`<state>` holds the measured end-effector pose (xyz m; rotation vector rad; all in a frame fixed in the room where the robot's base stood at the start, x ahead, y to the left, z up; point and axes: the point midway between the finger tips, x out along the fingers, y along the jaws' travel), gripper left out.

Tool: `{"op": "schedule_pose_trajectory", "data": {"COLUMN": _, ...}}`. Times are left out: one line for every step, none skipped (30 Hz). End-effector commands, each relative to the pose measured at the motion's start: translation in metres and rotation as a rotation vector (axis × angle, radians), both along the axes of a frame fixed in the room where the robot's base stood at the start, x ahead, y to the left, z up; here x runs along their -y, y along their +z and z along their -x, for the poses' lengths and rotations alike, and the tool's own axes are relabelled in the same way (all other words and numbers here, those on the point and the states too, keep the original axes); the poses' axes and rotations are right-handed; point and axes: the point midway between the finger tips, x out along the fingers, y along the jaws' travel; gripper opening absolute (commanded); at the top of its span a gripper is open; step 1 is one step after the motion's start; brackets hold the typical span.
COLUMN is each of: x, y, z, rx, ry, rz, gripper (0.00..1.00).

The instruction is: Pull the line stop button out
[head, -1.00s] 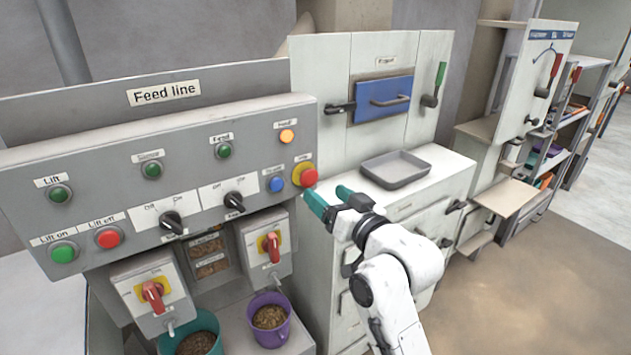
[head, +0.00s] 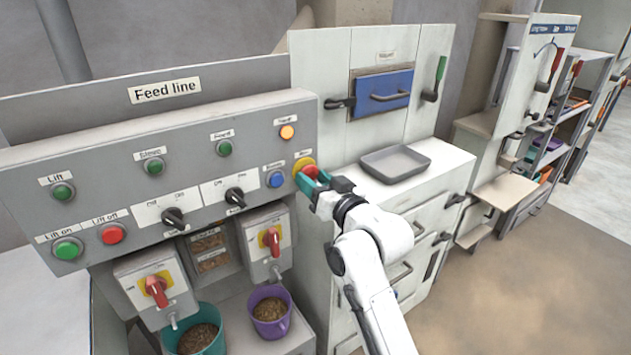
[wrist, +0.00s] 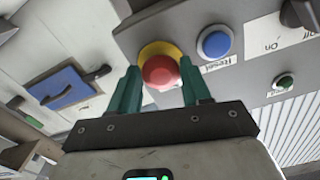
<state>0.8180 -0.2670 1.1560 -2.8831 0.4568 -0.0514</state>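The line stop button is a red mushroom head on a yellow collar at the right end of the feed line panel (head: 90,200). In the wrist view the red button (wrist: 161,72) sits between the two green fingers of my gripper (wrist: 160,88), with a gap showing beside at least the right finger. My gripper (head: 308,181) is at the button in the head view, where the fingers partly cover it. The fingers are apart. I cannot tell whether either finger touches the button.
A blue reset button (head: 276,180) is close to the left of the stop button. A black selector switch (head: 235,196) is further left. A grey tray (head: 396,164) lies on the white cabinet to the right. Purple (head: 270,318) and teal (head: 207,345) buckets stand below the panel.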

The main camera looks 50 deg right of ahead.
Motion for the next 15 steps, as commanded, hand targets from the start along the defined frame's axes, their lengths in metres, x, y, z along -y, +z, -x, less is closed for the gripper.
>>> {"op": "schedule_pose_trajectory", "data": {"x": 0.0, "y": 0.0, "z": 0.0001, "rx": 0.0, "ry": 0.0, "rz": 0.0, "gripper": 0.42}}
{"op": "schedule_pose_trajectory", "data": {"x": 0.0, "y": 0.0, "z": 0.0001, "rx": 0.0, "ry": 0.0, "rz": 0.0, "gripper": 0.4}}
{"op": "schedule_pose_trajectory", "data": {"x": 0.0, "y": 0.0, "z": 0.0001, "rx": 0.0, "ry": 0.0, "rz": 0.0, "gripper": 0.36}}
{"op": "schedule_pose_trajectory", "data": {"x": 0.0, "y": 0.0, "z": 0.0001, "rx": 0.0, "ry": 0.0, "rz": 0.0, "gripper": 0.33}}
{"op": "schedule_pose_trajectory", "data": {"x": 0.0, "y": 0.0, "z": 0.0001, "rx": 0.0, "ry": 0.0, "rz": 0.0, "gripper": 0.3}}
{"op": "schedule_pose_trajectory", "data": {"x": 0.0, "y": 0.0, "z": 0.0001, "rx": 0.0, "ry": 0.0, "rz": 0.0, "gripper": 0.26}}
{"op": "schedule_pose_trajectory", "data": {"x": 0.0, "y": 0.0, "z": 0.0001, "rx": 0.0, "ry": 0.0, "rz": 0.0, "gripper": 0.23}}
{"op": "schedule_pose_trajectory", "data": {"x": 0.0, "y": 0.0, "z": 0.0001, "rx": 0.0, "ry": 0.0, "rz": 0.0, "gripper": 0.2}}
{"op": "schedule_pose_trajectory", "data": {"x": 0.0, "y": 0.0, "z": 0.0001, "rx": 0.0, "ry": 0.0, "rz": 0.0, "gripper": 0.17}}
{"op": "schedule_pose_trajectory", "data": {"x": 0.0, "y": 0.0, "z": 0.0001, "rx": 0.0, "ry": 0.0, "rz": 0.0, "gripper": 0.14}}
{"op": "schedule_pose_trajectory", "data": {"x": 0.0, "y": 0.0, "z": 0.0001, "rx": 0.0, "ry": 0.0, "rz": 0.0, "gripper": 0.11}}
{"op": "schedule_pose_trajectory", "data": {"x": -0.0001, "y": 0.0, "z": 0.0002, "rx": 0.0, "ry": 0.0, "rz": 0.0, "gripper": 0.07}}
{"op": "schedule_pose_trajectory", "data": {"x": -0.0001, "y": 0.0, "z": 0.0002, "rx": 0.0, "ry": 0.0, "rz": 0.0, "gripper": 0.04}}
{"op": "schedule_pose_trajectory", "data": {"x": -0.0001, "y": 0.0, "z": 0.0002, "rx": 0.0, "ry": 0.0, "rz": 0.0, "gripper": 0.01}}
{"op": "schedule_pose_trajectory", "data": {"x": -0.0001, "y": 0.0, "z": 0.0002, "rx": 0.0, "ry": 0.0, "rz": 0.0, "gripper": 0.0}}
